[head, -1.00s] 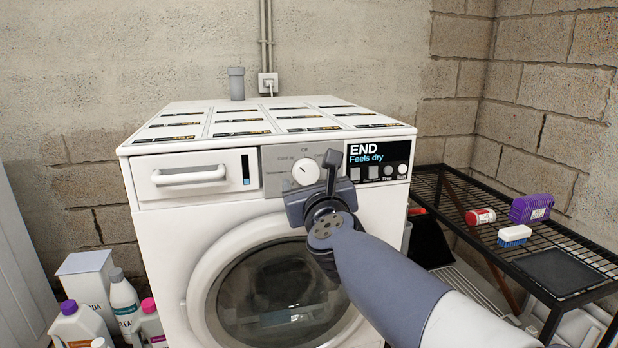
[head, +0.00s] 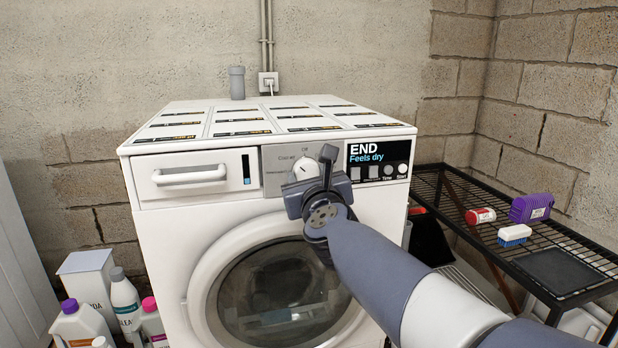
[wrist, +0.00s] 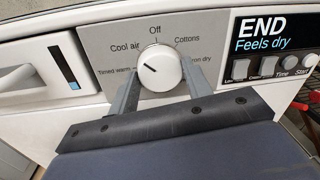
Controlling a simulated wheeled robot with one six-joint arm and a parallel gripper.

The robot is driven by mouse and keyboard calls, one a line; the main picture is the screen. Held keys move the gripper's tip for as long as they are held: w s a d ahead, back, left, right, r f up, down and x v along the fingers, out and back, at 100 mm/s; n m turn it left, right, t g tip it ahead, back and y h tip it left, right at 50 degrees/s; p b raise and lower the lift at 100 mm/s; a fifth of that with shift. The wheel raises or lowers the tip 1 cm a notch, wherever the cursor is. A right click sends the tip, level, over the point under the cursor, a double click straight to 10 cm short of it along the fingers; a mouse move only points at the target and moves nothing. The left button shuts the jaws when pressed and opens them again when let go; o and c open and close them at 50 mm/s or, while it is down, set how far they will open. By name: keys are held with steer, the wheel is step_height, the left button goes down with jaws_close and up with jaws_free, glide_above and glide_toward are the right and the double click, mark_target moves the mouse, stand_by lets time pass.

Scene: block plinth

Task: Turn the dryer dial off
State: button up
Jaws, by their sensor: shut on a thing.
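The dryer dial (wrist: 158,70) is a round white knob on the grey control panel of a white dryer; it also shows in the head view (head: 301,170), partly hidden by my gripper. In the wrist view its dark mark points to the upper left, around Cool air and Timed warm. "Off" (wrist: 155,30) is printed straight above the dial, with Cottons to its right. My gripper (head: 312,178) is in front of the panel, its two grey fingers on either side of the dial, shut on it.
A display (head: 378,160) reading "END Feels dry" is right of the dial, with buttons below. A drawer handle (head: 189,176) is to the left. The round door (head: 275,290) is below. A black wire rack (head: 470,188) stands right; bottles (head: 125,300) stand lower left.

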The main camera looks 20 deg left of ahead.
steer(key=shift+c, duration=1.1)
